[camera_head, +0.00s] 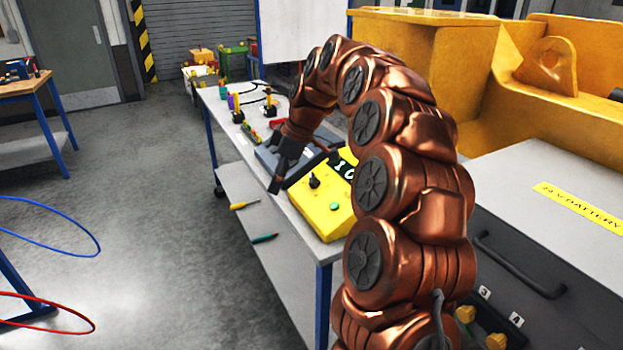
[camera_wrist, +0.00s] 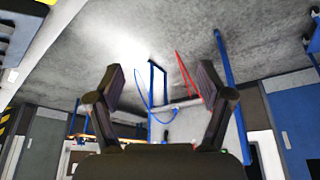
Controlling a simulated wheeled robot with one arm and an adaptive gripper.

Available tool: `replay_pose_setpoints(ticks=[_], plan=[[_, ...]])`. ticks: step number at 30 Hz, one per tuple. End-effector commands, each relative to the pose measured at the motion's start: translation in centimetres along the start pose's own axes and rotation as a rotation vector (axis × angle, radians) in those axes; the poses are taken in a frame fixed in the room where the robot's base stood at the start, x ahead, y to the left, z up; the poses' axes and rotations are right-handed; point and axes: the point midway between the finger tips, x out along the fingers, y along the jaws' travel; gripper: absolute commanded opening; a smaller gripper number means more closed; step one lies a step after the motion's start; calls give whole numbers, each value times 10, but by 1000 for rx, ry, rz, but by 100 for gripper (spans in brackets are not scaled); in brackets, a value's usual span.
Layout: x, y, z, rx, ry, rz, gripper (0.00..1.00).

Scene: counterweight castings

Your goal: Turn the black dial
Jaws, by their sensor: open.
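The black dial (camera_head: 314,181) stands on top of a yellow box (camera_head: 328,224), in the head view. The box has a green-lit display (camera_head: 345,168) that seems to read 10, and a green button (camera_head: 334,206). My gripper (camera_head: 280,187) is left of the dial, apart from it, near the bench's left edge. Its two dark fingers are spread with nothing between them. The wrist view shows the open fingers (camera_wrist: 161,82) too, with floor and cables beyond; the dial is not seen there. My arm hides the box's right side.
The box stands on a long grey bench (camera_head: 291,233). Several small coloured items and levers (camera_head: 238,116) stand farther back. A yellow screwdriver (camera_head: 244,205) and a green one (camera_head: 264,239) lie on the lower shelf. A grey battery cabinet (camera_head: 540,200) stands right. Floor at left is open, with cables (camera_head: 60,210).

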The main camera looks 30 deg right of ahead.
Motion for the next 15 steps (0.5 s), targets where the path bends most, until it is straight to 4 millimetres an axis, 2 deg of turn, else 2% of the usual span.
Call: replay_pose_setpoints(ticks=[1, 3, 7, 12, 15], plan=[[0, 24, 10, -18, 12, 22, 79], [0, 51, 24, -54, 22, 47, 79], [-4, 96, 52, -113, 27, 102, 79], [-7, 131, 82, -167, 18, 151, 79], [-8, 141, 92, -185, 13, 166, 79]])
